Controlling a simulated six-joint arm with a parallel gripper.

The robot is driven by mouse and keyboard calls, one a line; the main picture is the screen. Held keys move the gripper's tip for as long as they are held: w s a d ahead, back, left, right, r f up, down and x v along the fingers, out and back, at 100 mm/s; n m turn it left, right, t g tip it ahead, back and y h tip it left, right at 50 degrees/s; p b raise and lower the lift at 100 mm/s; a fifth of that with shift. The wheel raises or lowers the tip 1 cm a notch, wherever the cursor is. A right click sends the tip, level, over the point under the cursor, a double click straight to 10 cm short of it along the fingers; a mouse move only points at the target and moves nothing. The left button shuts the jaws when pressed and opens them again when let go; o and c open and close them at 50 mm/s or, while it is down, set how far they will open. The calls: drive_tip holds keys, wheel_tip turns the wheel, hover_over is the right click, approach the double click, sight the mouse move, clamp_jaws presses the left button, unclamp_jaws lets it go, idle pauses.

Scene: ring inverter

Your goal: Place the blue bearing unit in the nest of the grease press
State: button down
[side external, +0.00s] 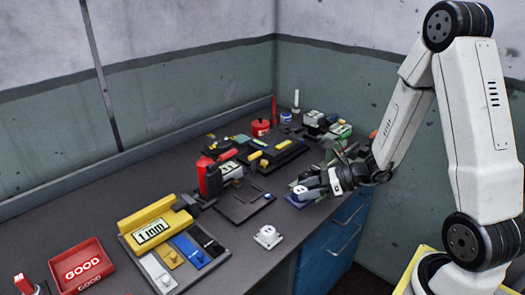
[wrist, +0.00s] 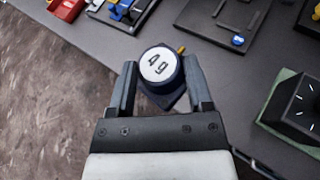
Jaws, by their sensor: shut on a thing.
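The blue bearing unit (wrist: 159,65) is round, with a white top face bearing dark characters and a small yellow pin at its edge. In the wrist view my gripper (wrist: 160,84) is shut on it, one finger at each side. A dark square part shows under the unit; I cannot tell whether it is part of it or a pad below. In the side view my gripper (side external: 306,190) is low by the table's front edge, and its fingers largely hide the unit. A red and black device (side external: 211,177), possibly the grease press, stands left of it; I cannot make out its nest.
A black plate (side external: 240,206) with a small blue spot lies left of my gripper. A white unit (side external: 268,236) stands near the front edge. A yellow "1 mm" block (side external: 152,231), coloured slots and a red GOOD tray (side external: 84,266) lie further left. A black dial box (wrist: 297,108) is at right.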

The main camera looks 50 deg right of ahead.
drive_tip(key=s+d+n+g+y, duration=0.1)
drive_tip(key=s+n+y, duration=0.1)
drive_tip(key=s, duration=0.7)
drive_tip(key=shift+d+g, duration=0.35)
drive_tip(key=shift+g, duration=0.05)
drive_tip(key=shift+w, duration=0.1)
drive_tip(key=w+f, duration=0.2)
drive_tip(key=w, duration=0.2)
drive_tip(key=w+d+f, duration=0.1)
drive_tip(key=w+f, duration=0.2)
drive_tip(key=w, duration=0.1)
drive_tip(key=w+d+f, duration=0.1)
drive_tip(key=w+f, duration=0.2)
drive_tip(key=w, duration=0.1)
drive_tip(key=shift+w+d+f, duration=0.1)
drive_tip(key=shift+w+f, duration=0.2)
drive_tip(key=shift+w, duration=0.05)
drive_tip(key=shift+w+d+f, duration=0.1)
drive_tip(key=shift+w+f, duration=0.45)
drive_tip(key=shift+f, duration=1.4)
